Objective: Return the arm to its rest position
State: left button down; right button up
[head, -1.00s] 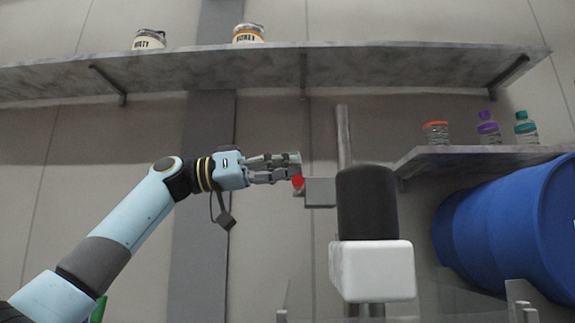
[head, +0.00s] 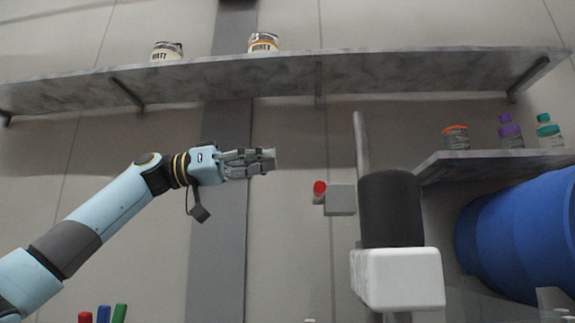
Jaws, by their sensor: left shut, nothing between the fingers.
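My left gripper (head: 268,160) shows in the head view at the end of the pale blue arm from the left. Its fingers are shut with nothing between them, and they point right. A red button (head: 319,188) on a small grey box (head: 340,200) is to the right of the fingertips, a clear gap away. The box sits beside an upright grey post. My right gripper is not in view.
A black roller (head: 391,209) above a white block (head: 398,279) stands right of the box. A long shelf (head: 290,78) with jars runs above. A smaller shelf (head: 480,160) holds bottles over a blue barrel (head: 520,235). Red, blue and green objects (head: 103,314) show at lower left.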

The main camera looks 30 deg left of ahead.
pick_arm(q)
jog(key=shift+s+a, duration=0.2)
jog(key=shift+a, duration=0.15)
